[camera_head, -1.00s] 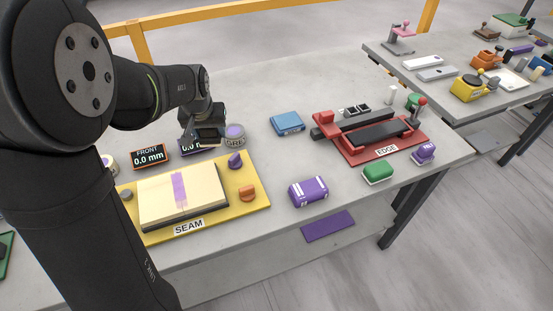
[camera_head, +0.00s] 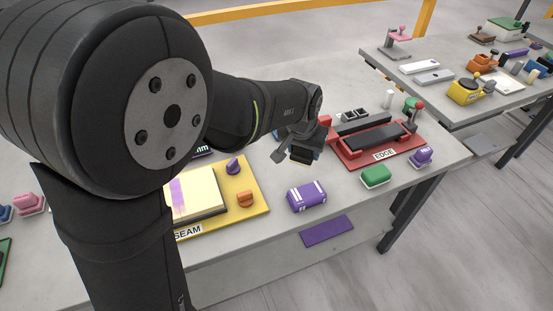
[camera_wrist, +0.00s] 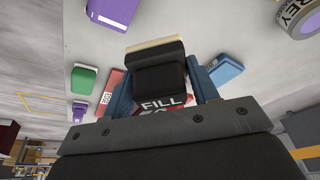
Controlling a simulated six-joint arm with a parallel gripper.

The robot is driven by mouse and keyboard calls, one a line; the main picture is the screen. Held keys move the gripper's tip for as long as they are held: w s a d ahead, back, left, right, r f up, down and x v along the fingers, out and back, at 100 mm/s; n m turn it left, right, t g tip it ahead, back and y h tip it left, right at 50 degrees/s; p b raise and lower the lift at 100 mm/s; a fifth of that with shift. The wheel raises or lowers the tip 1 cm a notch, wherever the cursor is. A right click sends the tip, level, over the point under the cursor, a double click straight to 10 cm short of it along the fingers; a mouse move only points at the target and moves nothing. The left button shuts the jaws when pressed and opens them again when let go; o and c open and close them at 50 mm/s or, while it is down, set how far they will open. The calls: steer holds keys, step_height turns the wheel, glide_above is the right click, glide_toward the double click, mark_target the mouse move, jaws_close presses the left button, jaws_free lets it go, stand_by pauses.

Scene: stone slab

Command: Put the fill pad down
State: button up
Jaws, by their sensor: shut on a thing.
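The fill pad is a dark block with a cream face and a white FILL label. In the wrist view the fill pad (camera_wrist: 158,70) sits between the two blue fingers of my gripper (camera_wrist: 162,88), which is shut on it. In the head view my gripper (camera_head: 303,148) is above the slab, left of the red EDGE fixture and behind the purple block; the pad (camera_head: 301,156) shows small and dark at its tip. The cream face points away from my wrist. The gap between pad and slab is hard to judge.
The red EDGE fixture (camera_head: 384,157) is right of my gripper. A purple block (camera_head: 307,196), a green block (camera_head: 376,176) and a small purple FELT block (camera_head: 420,157) lie in front. The yellow SEAM board (camera_head: 250,203) is left. A blue block (camera_wrist: 225,68) is partly hidden behind my gripper.

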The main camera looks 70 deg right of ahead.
steer(key=w+d+f, duration=0.1)
steer(key=w+f, duration=0.1)
steer(key=w, duration=0.1)
steer(key=w+d+f, duration=0.1)
steer(key=w, duration=0.2)
steer(key=w+d+f, duration=0.1)
steer(key=w+f, duration=0.1)
steer(key=w, duration=0.1)
steer(key=shift+d+f, duration=0.35)
steer(key=shift+f, duration=2.05)
steer(key=shift+f, duration=0.15)
steer(key=o, duration=1)
steer(key=shift+c, duration=0.2)
steer(key=v, duration=1.2)
